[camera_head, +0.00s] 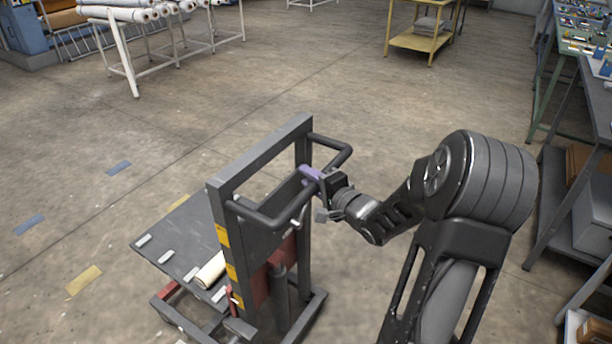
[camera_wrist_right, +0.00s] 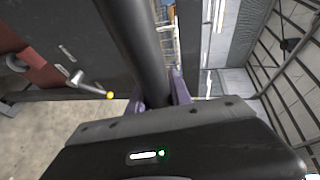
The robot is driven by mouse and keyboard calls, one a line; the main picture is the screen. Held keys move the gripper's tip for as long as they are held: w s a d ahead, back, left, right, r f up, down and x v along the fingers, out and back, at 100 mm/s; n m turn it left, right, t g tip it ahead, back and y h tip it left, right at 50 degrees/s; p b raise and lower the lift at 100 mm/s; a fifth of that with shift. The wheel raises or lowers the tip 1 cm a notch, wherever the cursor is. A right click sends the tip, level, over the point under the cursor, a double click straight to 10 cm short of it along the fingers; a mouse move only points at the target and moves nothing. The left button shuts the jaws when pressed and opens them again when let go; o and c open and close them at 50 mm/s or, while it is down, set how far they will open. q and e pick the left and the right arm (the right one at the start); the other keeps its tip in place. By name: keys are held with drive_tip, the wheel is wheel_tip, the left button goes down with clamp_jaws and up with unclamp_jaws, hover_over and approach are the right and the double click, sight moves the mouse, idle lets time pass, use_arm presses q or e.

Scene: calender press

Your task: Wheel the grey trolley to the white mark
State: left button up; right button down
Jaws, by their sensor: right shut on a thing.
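The grey trolley (camera_head: 262,150) stands in the middle foreground of the head view, with an upright frame, a dark flat deck (camera_head: 165,240) to its left and a black looped handle (camera_head: 338,158). My right gripper (camera_head: 313,175), with purple fingers, is shut on the handle bar. In the right wrist view the dark bar (camera_wrist_right: 145,50) runs between the fingers of the gripper (camera_wrist_right: 160,95). My left gripper is out of view. I cannot make out a white mark on the floor.
A pale roll (camera_head: 210,270) lies on the trolley's deck. Blue tape (camera_head: 118,168) and yellow tape (camera_head: 84,280) mark the floor. A white rack with rolls (camera_head: 130,60) and a yellow cart (camera_head: 420,40) stand behind. Benches (camera_head: 590,100) line the right. The middle floor is clear.

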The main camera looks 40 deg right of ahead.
drive_tip(key=shift+s+d+f, duration=0.1)
drive_tip(key=shift+s+f, duration=0.05)
drive_tip(key=shift+f, duration=0.05)
drive_tip(key=c, duration=1.5)
unclamp_jaws()
drive_tip(key=shift+c, duration=0.2)
drive_tip(key=o, duration=0.3)
drive_tip(key=shift+s+r, duration=0.15)
drive_tip(key=shift+s, duration=0.05)
drive_tip(key=shift+o, duration=0.4)
drive_tip(key=shift+w, duration=0.1)
drive_tip(key=s+r, duration=0.1)
drive_tip(key=s, duration=0.6)
drive_tip(key=shift+s+a+r+b, duration=0.2)
drive_tip(key=shift+s+a+b, duration=0.1)
drive_tip(key=shift+a, duration=0.1)
